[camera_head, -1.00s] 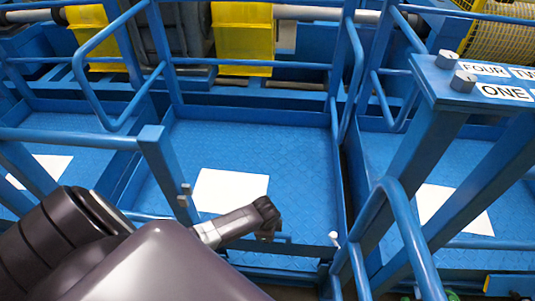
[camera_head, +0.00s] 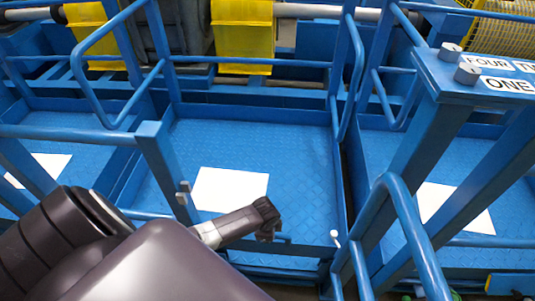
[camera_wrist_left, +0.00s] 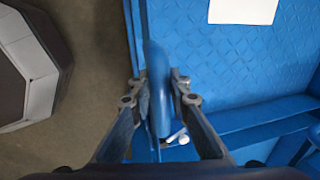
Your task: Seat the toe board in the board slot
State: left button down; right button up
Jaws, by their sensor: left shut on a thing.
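My left gripper (camera_head: 268,222) reaches in from the lower left, over the front edge of the middle blue platform (camera_head: 290,165). In the left wrist view its two fingers (camera_wrist_left: 160,95) are closed on the sides of a narrow blue piece (camera_wrist_left: 159,90), seen nearly edge-on, which I take to be the toe board. In the head view the gripper and arm hide most of it. I cannot make out the board slot clearly, nor whether the board is in it. My right gripper is not in view.
A white sheet (camera_head: 231,190) lies on the platform floor. Blue rails and posts stand on both sides, with a curved rail (camera_head: 405,225) at the right. A small white-tipped pin (camera_head: 335,237) is near the front right corner. A labelled panel (camera_head: 490,75) stands at upper right.

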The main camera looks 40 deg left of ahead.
pick_arm(q)
jog(key=shift+w+r+p, duration=0.2)
jog(key=shift+r+p, duration=0.05)
jog(key=shift+p, duration=0.3)
dwell(1.3)
